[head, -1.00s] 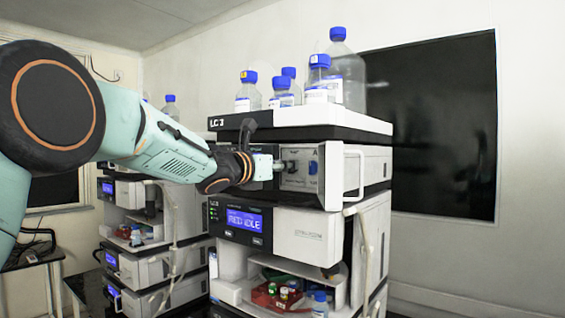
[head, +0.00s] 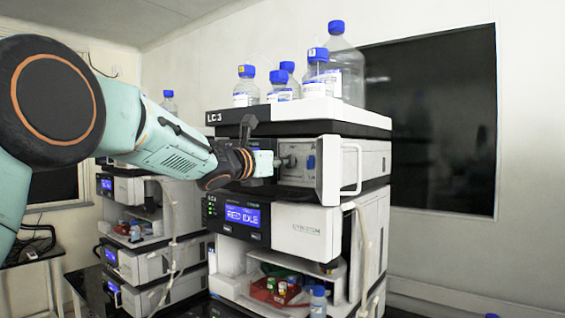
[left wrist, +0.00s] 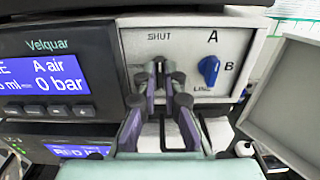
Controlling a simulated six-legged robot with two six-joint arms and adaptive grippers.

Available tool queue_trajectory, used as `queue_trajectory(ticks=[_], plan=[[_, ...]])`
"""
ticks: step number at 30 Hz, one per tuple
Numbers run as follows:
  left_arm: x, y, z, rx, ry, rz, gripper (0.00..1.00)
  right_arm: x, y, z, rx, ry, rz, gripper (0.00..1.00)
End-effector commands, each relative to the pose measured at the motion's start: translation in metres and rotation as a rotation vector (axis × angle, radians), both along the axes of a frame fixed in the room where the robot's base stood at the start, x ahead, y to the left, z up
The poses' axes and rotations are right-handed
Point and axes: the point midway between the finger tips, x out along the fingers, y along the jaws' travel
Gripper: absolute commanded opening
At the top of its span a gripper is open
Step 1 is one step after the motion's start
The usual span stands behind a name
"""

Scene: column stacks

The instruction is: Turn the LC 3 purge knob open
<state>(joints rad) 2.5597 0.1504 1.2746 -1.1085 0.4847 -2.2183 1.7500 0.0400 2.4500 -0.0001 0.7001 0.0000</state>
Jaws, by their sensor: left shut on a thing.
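The LC 3 stack (head: 259,215) stands in the middle of the head view, with its name on the top tray. My left gripper (head: 283,162) reaches its pump front from the left. In the left wrist view, its two fingertips (left wrist: 164,88) are shut on the small grey purge knob (left wrist: 159,68) below the word SHUT. The fingers hide most of the knob, so its exact angle cannot be told. A blue A/B selector knob (left wrist: 209,70) sits to its right, apart from the fingers. My right gripper is not in view.
An open white door (head: 340,168) stands out just right of the knobs; it also shows in the left wrist view (left wrist: 290,95). Blue-capped bottles (head: 318,72) crowd the top tray (head: 300,112). A lit display (head: 243,216) is below. Another stack (head: 135,225) stands behind at left.

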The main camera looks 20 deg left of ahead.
Motion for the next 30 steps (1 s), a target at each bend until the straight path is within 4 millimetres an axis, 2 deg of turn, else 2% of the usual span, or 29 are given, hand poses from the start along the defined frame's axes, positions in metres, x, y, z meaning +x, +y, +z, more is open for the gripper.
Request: queue_trajectory(ticks=[11, 30], plan=[[0.0000, 0.0023, 0.0043, -0.161, 0.049, 0.002, 0.00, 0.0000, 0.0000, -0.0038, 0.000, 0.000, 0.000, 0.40], [0.0004, 0.0047, 0.0064, -0.728, 0.253, 0.000, 0.00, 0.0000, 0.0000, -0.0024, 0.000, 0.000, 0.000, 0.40]])
